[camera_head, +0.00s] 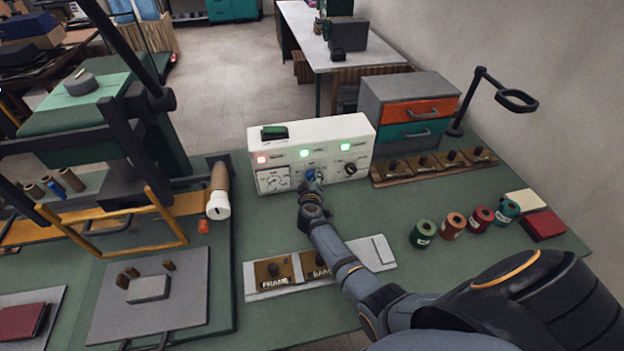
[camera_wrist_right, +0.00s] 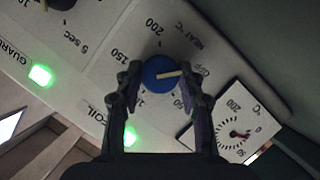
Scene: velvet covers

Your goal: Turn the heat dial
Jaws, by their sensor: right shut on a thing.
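The heat dial (camera_wrist_right: 160,74) is a blue knob with a cream pointer line on the white control box (camera_head: 345,132). In the right wrist view its line points right, toward the label that seems to read OFF, with a printed scale around it. My right gripper (camera_head: 311,179) reaches the front of the box; in its wrist view the two fingers (camera_wrist_right: 163,88) stand on either side of the knob, shut on it. In the head view the gripper mostly covers the knob. My left gripper is not in view.
The box also has a temperature gauge (camera_head: 272,180), a black knob (camera_head: 350,169), one red light and two green lights. A press with a yellow handle (camera_head: 120,250) stands to the left. Drawers (camera_head: 415,110) and foil rolls (camera_head: 453,225) stand to the right. Labelled blocks (camera_head: 272,272) lie in front.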

